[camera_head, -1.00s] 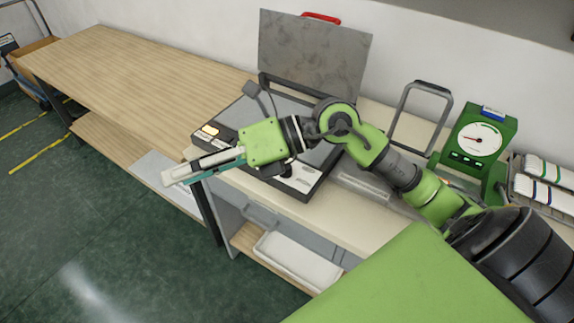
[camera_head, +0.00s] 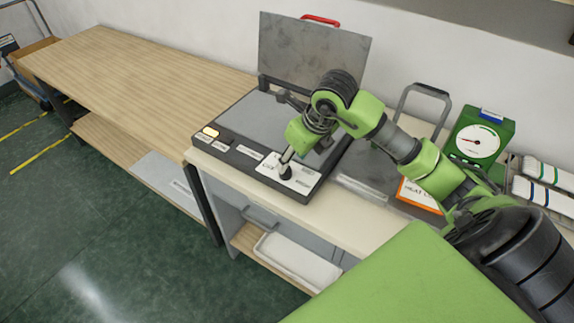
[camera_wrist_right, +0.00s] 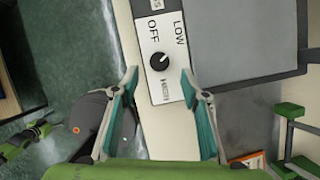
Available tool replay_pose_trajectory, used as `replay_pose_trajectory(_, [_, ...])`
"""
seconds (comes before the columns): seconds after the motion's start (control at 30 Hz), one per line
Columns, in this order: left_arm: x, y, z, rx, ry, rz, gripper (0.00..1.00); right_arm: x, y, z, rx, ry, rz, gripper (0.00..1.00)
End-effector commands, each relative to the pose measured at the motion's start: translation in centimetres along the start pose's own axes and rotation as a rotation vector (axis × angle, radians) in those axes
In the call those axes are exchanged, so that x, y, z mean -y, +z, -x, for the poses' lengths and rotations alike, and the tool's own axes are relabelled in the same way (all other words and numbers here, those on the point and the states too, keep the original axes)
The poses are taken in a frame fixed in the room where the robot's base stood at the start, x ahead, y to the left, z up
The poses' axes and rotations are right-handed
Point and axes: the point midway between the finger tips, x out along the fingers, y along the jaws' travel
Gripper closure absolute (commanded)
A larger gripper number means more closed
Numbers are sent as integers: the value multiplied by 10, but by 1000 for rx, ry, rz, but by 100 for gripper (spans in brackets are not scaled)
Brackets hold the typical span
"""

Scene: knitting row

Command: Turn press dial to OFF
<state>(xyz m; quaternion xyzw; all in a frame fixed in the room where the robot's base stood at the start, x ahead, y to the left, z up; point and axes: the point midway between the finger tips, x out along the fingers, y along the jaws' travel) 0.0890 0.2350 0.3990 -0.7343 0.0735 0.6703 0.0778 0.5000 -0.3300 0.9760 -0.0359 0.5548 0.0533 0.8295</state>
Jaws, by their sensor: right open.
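The press dial (camera_wrist_right: 160,62) is a round black knob with a small light mark on a white plate (camera_wrist_right: 155,95) lettered OFF, LOW and HIGH. The mark appears to point toward the LOW side, but it is too small to be sure. In the head view the dial (camera_head: 285,172) sits at the front right corner of the press (camera_head: 240,122). My right gripper (camera_wrist_right: 160,74) is open and empty, its fingertips to either side of the dial in the wrist view. In the head view it points down above the dial. I cannot tell whether it touches.
The press lid (camera_head: 310,55) with a red handle stands open. A glowing button (camera_head: 211,132) is at the press's front left. A green gauge box (camera_head: 480,138) stands at the right. A green arm part (camera_wrist_right: 25,138), likely my left arm, shows at the wrist view's left. The long table (camera_head: 130,75) is clear.

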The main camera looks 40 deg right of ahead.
Motion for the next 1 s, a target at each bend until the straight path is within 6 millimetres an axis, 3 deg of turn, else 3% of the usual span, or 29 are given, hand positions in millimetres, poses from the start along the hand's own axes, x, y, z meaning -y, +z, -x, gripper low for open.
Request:
replay_pose_trajectory(0.1, [0,0,6,0,0,0,35,-1,0,-24,-4,4,-2,59])
replay_pose_trajectory(0.3, [0,-1,10,0,0,-1,35,-1,0,-51,-1,3,0,59])
replay_pose_trajectory(0.73, [0,-1,11,0,0,-1,35,-1,0,-62,0,1,2,59])
replay_pose_trajectory(0.87, [0,-1,11,0,0,-1,35,-1,0,-61,1,1,2,92])
replay_pose_trajectory(0.9, [0,-1,11,0,0,-1,35,-1,0,-61,1,1,2,97])
replay_pose_trajectory(1.0, [0,-1,11,-1,0,-1,35,-1,0,-61,1,1,2,97])
